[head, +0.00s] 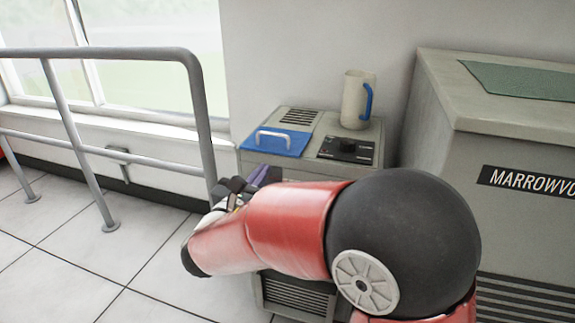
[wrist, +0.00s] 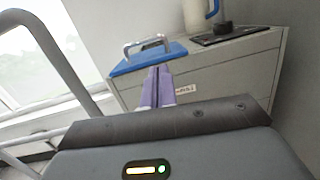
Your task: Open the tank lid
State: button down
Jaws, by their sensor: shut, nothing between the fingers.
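The tank lid (head: 276,141) is a blue plate with a pale bar handle (head: 273,136) on the top left of a grey cabinet (head: 383,143). It lies flat and looks closed. The lid also shows in the wrist view (wrist: 150,63), with its raised handle (wrist: 147,45) near the far end of my fingers. My gripper (wrist: 158,70) has purple fingers shut together with nothing between them. They point toward the cabinet's front, just below the lid's front edge in the picture. Whether they touch it I cannot tell. In the head view my arm partly hides the gripper and the cabinet's lower front.
A cream mug (head: 355,100) with a blue handle stands behind a black control panel with a knob (head: 346,148). A grey railing (head: 120,53) runs left of the cabinet. A larger grey machine (head: 440,105) stands at right. Tiled floor (head: 60,240) is open at left.

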aim_at(267, 146)
jog(key=shift+n+t+y, duration=0.5)
jog(key=shift+n, duration=0.3)
jog(key=x, duration=0.3)
jog(key=a+x, duration=0.1)
jog(key=x, duration=0.2)
jog(key=a+x, duration=0.1)
jog(key=x, duration=0.2)
jog(key=shift+w, duration=0.35)
jog(key=shift+r, duration=0.1)
jog(key=shift+r+g+p, duration=0.4)
jog(key=shift+r+p, duration=0.05)
jog(key=shift+p, duration=0.7)
